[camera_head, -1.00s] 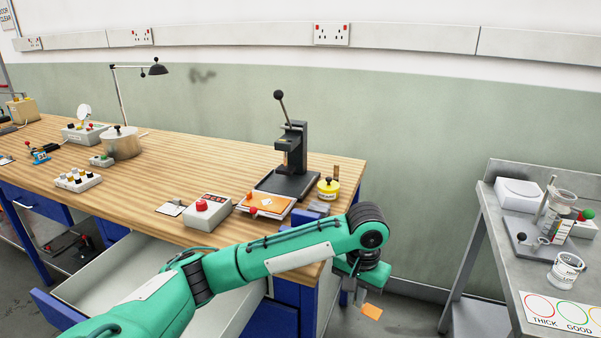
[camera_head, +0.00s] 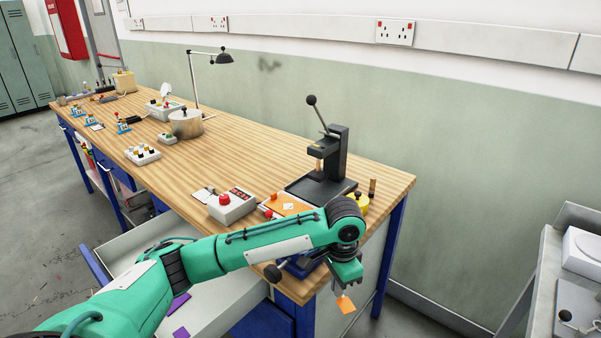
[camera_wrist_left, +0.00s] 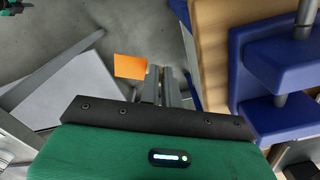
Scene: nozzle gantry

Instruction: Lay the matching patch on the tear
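My left gripper (camera_head: 346,284) hangs off the bench's front right corner, its fingers shut on a small orange patch (camera_head: 345,304). In the left wrist view the patch (camera_wrist_left: 130,66) sticks out beside the finger tips (camera_wrist_left: 160,84), over the floor and clear of the bench. An orange sheet (camera_head: 277,202) with a pale mark lies on the bench in front of the black press; my left arm partly covers it. The mark is too small to tell if it is the tear.
The black lever press (camera_head: 335,155) stands behind the sheet, a yellow pot (camera_head: 356,204) beside it. A red-button box (camera_head: 232,207) is left of the sheet. A blue vise (camera_wrist_left: 270,70) sits at the bench edge. An open drawer (camera_head: 205,299) holds purple pieces (camera_head: 178,303).

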